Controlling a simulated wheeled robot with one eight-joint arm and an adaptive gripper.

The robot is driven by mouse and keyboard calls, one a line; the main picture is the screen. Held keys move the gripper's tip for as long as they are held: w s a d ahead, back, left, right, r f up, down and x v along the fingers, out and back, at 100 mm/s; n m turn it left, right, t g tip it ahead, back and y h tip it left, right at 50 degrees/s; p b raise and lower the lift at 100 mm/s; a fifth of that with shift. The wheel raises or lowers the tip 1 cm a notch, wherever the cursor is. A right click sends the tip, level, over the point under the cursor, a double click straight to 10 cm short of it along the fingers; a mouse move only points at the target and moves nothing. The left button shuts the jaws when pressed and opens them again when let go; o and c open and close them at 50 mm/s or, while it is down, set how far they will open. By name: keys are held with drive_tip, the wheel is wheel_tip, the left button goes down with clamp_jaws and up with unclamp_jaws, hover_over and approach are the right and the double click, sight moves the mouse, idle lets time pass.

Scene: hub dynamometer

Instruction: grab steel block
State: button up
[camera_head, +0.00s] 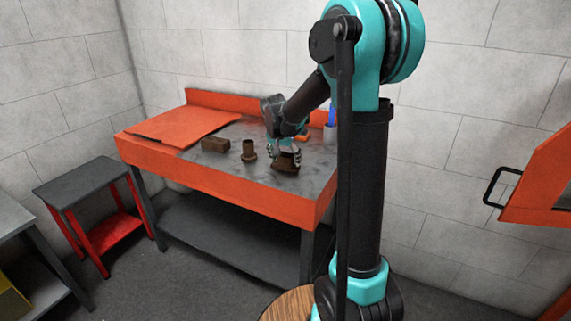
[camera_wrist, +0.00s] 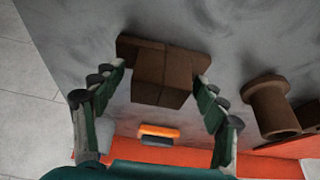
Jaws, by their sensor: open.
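My gripper (camera_head: 284,146) is over the right part of the workbench, pointing down. In the wrist view its two fingers (camera_wrist: 160,100) are spread open, one on each side of a brown stepped block (camera_wrist: 162,78). This block has a wider base and a raised middle, and it also shows below the fingers in the head view (camera_head: 287,163). I cannot tell whether the fingers touch it. A second brown block (camera_head: 215,145), plain and rectangular, lies farther left on the bench. No label shows which one is the steel block.
A brown flanged cylinder (camera_head: 249,150) stands between the two blocks; it is beside my gripper in the wrist view (camera_wrist: 268,107). An orange object (camera_head: 302,135) and a cup (camera_head: 330,133) stand at the back. The orange-edged bench (camera_head: 220,178) has bare grey surface in front.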

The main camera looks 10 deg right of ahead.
clamp_jaws()
idle(0.4)
drive_tip(key=shift+r, duration=0.1)
